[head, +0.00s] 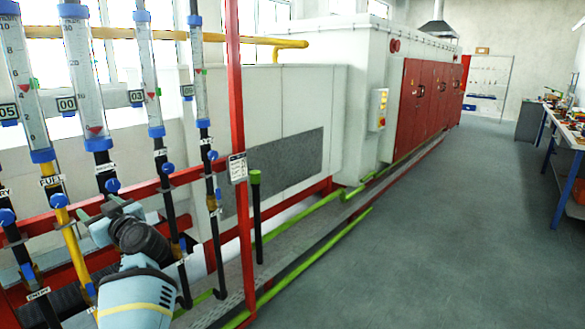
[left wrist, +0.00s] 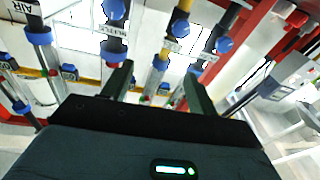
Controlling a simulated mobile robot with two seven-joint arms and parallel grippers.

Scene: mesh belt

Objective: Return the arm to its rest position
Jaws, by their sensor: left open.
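My left gripper (head: 99,207) is at the lower left of the head view, in front of a row of flow-meter pipes with blue valve knobs. In the left wrist view my left gripper (left wrist: 158,78) has its two dark fingers apart. A yellow pipe (left wrist: 160,68) and blue knobs show beyond the gap, and nothing is clearly held. The yellow pipe also shows in the head view (head: 70,240), with a blue knob (head: 60,201) on it. The distance from fingertips to pipes is hard to tell. My right gripper is not in view.
A red post (head: 238,130) and red rails stand close to the arm. A short black pipe with a green cap (head: 255,177) is right of the post. A white oven with red doors (head: 418,95) is further back. The grey floor at right is clear, with a workbench (head: 567,135) beyond.

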